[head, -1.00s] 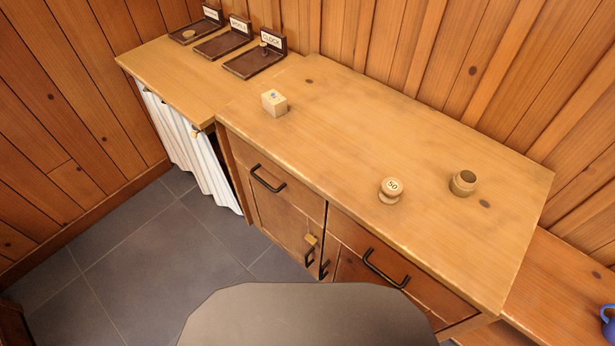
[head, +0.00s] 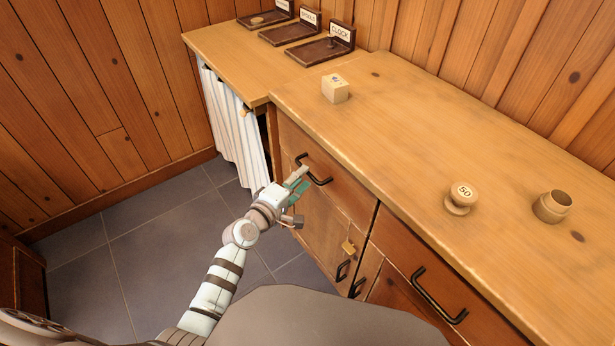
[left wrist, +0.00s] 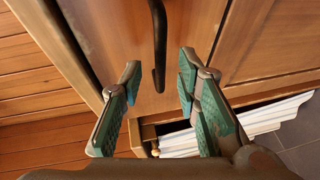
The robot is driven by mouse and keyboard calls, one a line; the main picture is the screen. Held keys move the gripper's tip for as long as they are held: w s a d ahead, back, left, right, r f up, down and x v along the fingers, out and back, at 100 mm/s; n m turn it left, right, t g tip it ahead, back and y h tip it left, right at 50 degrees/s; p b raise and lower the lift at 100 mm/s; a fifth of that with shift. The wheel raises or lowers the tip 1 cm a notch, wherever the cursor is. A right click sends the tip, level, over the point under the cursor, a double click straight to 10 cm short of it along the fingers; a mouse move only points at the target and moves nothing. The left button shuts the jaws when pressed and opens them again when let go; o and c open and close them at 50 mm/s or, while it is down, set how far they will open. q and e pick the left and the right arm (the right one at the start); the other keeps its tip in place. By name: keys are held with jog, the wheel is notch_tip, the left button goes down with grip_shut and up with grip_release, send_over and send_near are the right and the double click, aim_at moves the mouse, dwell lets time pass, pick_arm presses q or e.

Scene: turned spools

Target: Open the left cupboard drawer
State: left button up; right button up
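The left cupboard drawer (head: 340,184) is a wooden front under the counter, and it looks shut. Its black bar handle (head: 314,169) shows in the head view. In the left wrist view the handle (left wrist: 159,40) runs up the picture, with its lower end near the line between the fingertips. My left gripper (head: 300,182) is at the handle's left part; its green-padded fingers (left wrist: 160,78) are apart with nothing gripped between them. I cannot tell whether they touch the handle or the drawer front. My right gripper is in neither view now.
Below is a cupboard door with a small brass-coloured piece (head: 348,246). A right drawer has a black handle (head: 438,296). On the counter (head: 400,130) stand a cube (head: 335,88), a spool marked 50 (head: 460,198) and a round wooden cup (head: 552,206). A striped curtain (head: 232,135) hangs left.

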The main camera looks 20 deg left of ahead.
pick_arm(q)
jog(key=shift+b+x, duration=0.5)
jog(key=shift+x, duration=1.5)
grip_shut()
